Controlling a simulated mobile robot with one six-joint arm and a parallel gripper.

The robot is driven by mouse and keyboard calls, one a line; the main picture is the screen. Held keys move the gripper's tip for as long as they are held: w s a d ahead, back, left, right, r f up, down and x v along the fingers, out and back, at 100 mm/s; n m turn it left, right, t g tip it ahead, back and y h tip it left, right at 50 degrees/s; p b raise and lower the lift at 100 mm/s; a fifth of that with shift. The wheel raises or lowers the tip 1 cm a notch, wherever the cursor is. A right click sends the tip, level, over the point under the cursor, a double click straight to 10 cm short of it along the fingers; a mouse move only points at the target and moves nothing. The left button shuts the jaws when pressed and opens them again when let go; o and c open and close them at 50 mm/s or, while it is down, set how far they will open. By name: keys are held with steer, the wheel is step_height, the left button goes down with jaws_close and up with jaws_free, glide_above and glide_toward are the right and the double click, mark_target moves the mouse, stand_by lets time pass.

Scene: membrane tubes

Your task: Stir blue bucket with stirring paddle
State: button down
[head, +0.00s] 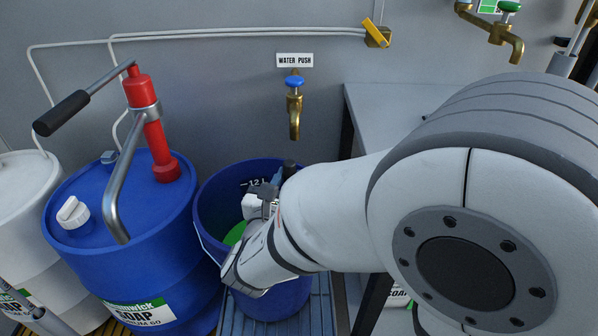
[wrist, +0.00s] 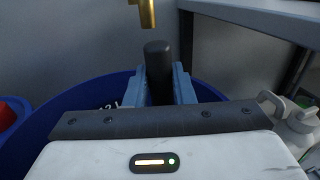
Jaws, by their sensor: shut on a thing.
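The blue bucket (head: 211,208) stands below a brass tap in the head view, with some green content visible inside. Its rim also shows in the wrist view (wrist: 75,101). My gripper (head: 274,186) is over the bucket's right side. In the wrist view my gripper (wrist: 159,85) is shut on a dark, upright cylindrical handle (wrist: 158,62), which appears to be the stirring paddle's. The handle's top (head: 290,164) also shows in the head view. The paddle's lower end is hidden by my gripper and arm.
A blue soap drum (head: 130,235) with a red hand pump (head: 152,130) stands close left of the bucket. The brass tap (head: 294,115) hangs above the bucket. A grey table (head: 385,115) is behind my arm at the right. A slatted stand (head: 285,318) lies under the bucket.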

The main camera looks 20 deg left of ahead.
steer(key=shift+w+a, duration=1)
steer(key=shift+w, duration=0.15)
steer(key=a, duration=0.3)
steer(key=shift+w, duration=0.1)
steer(key=shift+a, duration=0.1)
